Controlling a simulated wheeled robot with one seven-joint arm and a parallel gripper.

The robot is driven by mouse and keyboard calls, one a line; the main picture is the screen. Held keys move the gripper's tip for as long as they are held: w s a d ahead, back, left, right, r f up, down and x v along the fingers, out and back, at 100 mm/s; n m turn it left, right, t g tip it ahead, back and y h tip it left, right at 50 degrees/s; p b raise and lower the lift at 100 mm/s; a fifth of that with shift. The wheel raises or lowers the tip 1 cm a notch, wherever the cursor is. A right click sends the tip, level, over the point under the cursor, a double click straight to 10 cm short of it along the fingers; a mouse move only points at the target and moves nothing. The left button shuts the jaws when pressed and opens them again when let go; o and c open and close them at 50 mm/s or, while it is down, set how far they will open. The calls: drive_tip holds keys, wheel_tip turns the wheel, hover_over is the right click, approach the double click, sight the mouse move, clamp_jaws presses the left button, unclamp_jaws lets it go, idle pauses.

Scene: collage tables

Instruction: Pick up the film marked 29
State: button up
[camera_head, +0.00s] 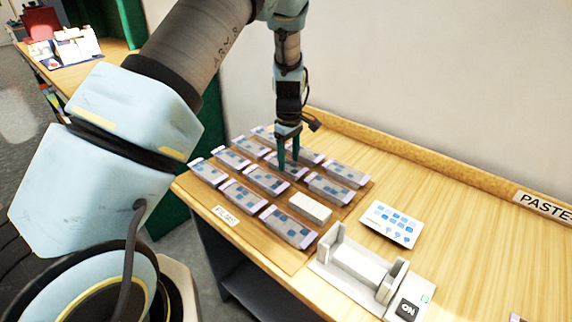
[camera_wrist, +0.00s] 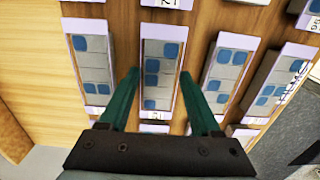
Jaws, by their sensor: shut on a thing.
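Several films in pale frames with blue squares lie in rows on a wooden board (camera_head: 283,251) labelled FILMS. My gripper (camera_head: 288,165) reaches down among them from above. In the wrist view its two green fingers (camera_wrist: 159,72) stand on either side of one film (camera_wrist: 161,82), closed on its long sides. This film seems still level with its neighbours; I cannot tell if it is lifted. Its label by the gripper is too small and partly hidden to read, so I cannot confirm the number 29. Other films flank it on the left (camera_wrist: 92,72) and right (camera_wrist: 228,72).
A white block (camera_head: 310,208) lies on the board's near right part. A card with blue icons (camera_head: 391,222) and a pale device with a tray (camera_head: 357,265) stand to the right. A raised ledge (camera_head: 430,167) runs along the wall. The table's right part is largely clear.

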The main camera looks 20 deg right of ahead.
drive_tip(key=c, duration=0.4)
drive_tip(key=shift+o, duration=0.2)
